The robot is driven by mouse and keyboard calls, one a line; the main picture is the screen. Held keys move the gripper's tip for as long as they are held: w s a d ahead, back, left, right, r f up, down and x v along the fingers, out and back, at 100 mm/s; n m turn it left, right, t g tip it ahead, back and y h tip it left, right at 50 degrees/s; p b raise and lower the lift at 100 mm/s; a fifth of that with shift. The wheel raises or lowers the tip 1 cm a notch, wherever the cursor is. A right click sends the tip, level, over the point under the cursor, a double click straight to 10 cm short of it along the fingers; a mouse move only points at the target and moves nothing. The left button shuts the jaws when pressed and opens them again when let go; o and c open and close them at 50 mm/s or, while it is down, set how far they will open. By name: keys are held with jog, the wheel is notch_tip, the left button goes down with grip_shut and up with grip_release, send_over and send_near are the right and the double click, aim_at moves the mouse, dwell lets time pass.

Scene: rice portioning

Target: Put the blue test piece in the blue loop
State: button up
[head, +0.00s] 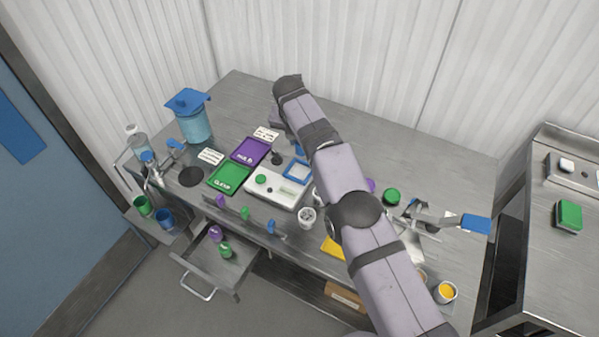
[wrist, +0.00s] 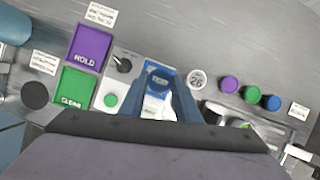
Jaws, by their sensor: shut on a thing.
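My gripper (wrist: 158,88) is shut on a small blue block, the blue test piece (wrist: 157,81), in the wrist view. The blue loop (head: 297,171) is a square blue frame at the right end of the white device in the head view. In the wrist view, part of the blue loop (wrist: 170,73) shows behind the fingers and the piece. The piece appears over the loop; I cannot tell its height or whether it touches.
The white device (head: 262,190) has a green button and black knob. Left of it lie a purple HOLD pad (head: 250,151) and a green CLEAR pad (head: 228,177). Purple, green and blue round pieces (wrist: 251,95) stand to the right.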

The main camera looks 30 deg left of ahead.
aim_at(298, 149)
jog(key=shift+s+a, duration=0.1)
jog(key=shift+a, duration=0.2)
notch_tip(298, 149, down, 5)
jog(key=b, duration=0.3)
jog(key=shift+f+b, duration=0.15)
jog(key=shift+b, duration=0.25)
jog(key=shift+f+p, duration=0.95)
jog(key=shift+f, duration=1.35)
jog(key=shift+f, duration=0.2)
jog(key=o, duration=1.1)
jog(key=shift+o, duration=0.2)
jog(key=shift+r, duration=0.25)
